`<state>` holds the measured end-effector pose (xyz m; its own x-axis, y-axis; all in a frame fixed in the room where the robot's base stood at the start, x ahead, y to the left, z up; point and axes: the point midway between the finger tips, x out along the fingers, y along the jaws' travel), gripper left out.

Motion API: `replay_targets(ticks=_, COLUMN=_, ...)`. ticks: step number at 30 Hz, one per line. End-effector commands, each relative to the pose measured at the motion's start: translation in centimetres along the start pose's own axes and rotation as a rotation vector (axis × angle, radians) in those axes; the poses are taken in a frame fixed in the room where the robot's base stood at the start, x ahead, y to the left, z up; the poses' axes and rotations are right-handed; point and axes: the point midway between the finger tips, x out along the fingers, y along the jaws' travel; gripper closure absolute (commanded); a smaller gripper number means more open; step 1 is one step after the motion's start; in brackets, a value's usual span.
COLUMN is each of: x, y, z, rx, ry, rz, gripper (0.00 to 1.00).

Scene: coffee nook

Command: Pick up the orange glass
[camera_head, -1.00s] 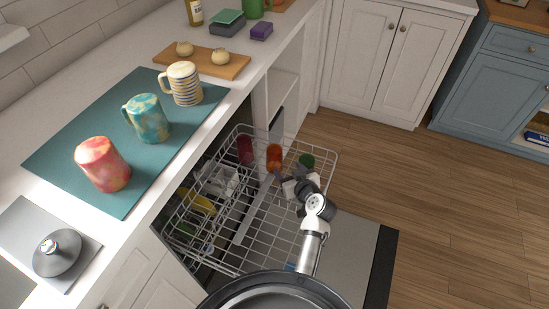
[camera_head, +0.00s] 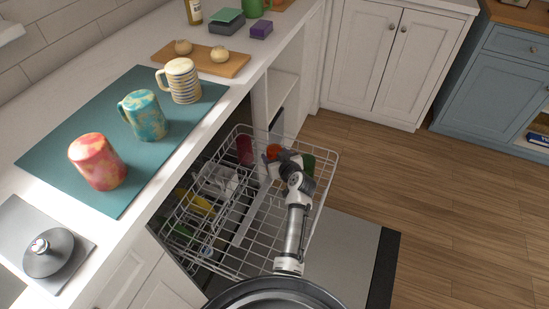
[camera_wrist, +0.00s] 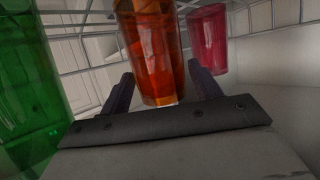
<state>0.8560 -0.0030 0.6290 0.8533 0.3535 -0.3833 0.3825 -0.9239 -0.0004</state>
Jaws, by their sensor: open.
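The orange glass (camera_wrist: 153,55) is between the two fingers of my open gripper (camera_wrist: 160,88) in the wrist view. The fingers stand on either side of it, with a visible gap on its left; contact on the right is unclear. In the head view only a small part of the orange glass (camera_head: 273,150) shows beyond my gripper (camera_head: 276,160), which hides the rest. The glass is in the rack of the open dishwasher.
A green glass (camera_wrist: 30,85) stands close on the left in the wrist view, and a red glass (camera_wrist: 208,40) on the right. The wire rack (camera_head: 262,232) surrounds them. The counter with mugs on a teal mat (camera_head: 62,143) lies to the left.

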Motion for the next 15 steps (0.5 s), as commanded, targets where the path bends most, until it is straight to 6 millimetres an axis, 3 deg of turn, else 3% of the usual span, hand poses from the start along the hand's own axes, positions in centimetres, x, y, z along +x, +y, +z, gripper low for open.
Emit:
replay_targets(ticks=2, x=-0.03, y=-0.01, z=-0.03, rx=0.000, ry=0.000, rz=0.000, gripper=0.37)
replay_targets(ticks=11, x=-0.06, y=0.00, z=-0.03, rx=0.000, ry=0.000, rz=0.000, gripper=0.75)
replay_targets(ticks=15, x=-0.07, y=0.02, z=-0.12, rx=-0.001, ry=0.002, rz=0.001, gripper=0.77)
